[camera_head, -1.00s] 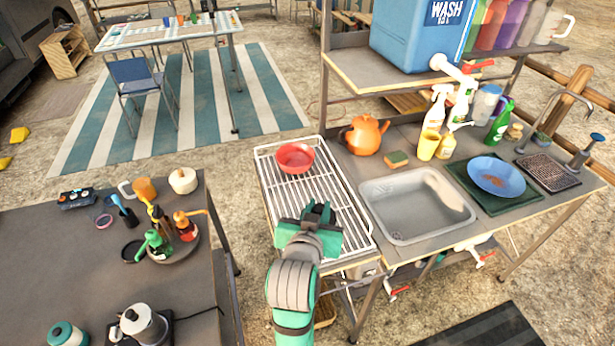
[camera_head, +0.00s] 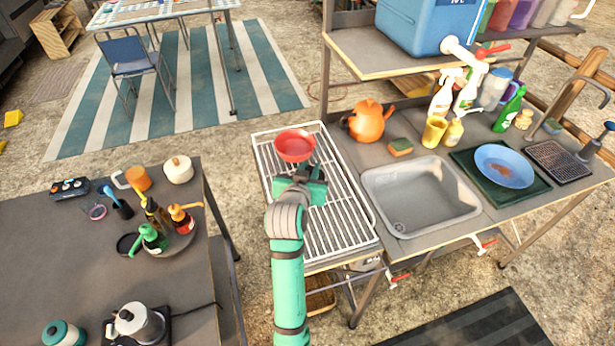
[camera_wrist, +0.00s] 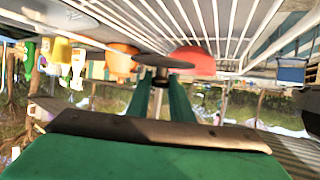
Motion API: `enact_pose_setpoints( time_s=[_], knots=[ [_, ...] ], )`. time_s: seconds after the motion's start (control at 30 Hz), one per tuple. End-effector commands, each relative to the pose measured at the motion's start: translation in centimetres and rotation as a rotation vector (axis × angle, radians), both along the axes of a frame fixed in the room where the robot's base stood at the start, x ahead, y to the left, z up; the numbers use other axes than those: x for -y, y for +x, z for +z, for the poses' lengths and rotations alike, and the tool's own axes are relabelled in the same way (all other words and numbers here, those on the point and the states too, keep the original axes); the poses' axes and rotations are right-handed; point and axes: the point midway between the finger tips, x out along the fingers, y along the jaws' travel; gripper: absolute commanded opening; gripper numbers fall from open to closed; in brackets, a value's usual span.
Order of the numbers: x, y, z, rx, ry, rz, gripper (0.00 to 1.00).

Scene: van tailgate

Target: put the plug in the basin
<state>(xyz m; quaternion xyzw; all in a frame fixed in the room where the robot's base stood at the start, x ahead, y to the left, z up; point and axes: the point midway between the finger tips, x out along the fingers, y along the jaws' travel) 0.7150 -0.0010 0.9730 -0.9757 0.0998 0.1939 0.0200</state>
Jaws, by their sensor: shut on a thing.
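The plug (camera_wrist: 192,56) is a dark grey disc with a short knob. My gripper (camera_wrist: 163,82) is shut on its knob in the wrist view. In the head view my gripper (camera_head: 302,174) is over the white wire rack, just in front of the red bowl; the plug is hidden there. The basin (camera_head: 369,201) is a grey rectangular sink set in the counter, right of the rack and of my gripper. Its inside looks empty, with a round drain (camera_head: 398,226) at the front left of its floor.
The rack (camera_head: 350,218) holds a red bowl (camera_head: 295,146). An orange kettle (camera_head: 368,122) and a sponge (camera_head: 400,147) stand behind the basin. A blue plate (camera_head: 505,166) lies on a green mat to its right. Bottles stand at the back. The space above the basin is clear.

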Motion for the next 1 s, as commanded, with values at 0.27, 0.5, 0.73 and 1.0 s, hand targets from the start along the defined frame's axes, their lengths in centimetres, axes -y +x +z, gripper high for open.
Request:
enact_pose_setpoints(
  time_s=[0.27,0.5,0.73,1.0],
  knots=[
    [-0.5,2.1,-2.4,0.001,0.000,0.001,0.00],
    [-0.6,2.6,-4.6,-0.002,-0.001,0.002,0.00],
    [-0.5,2.6,-6.2,0.002,0.000,0.000,0.00],
    [-0.5,2.6,-6.4,0.001,-0.001,0.001,0.00]
  ],
)
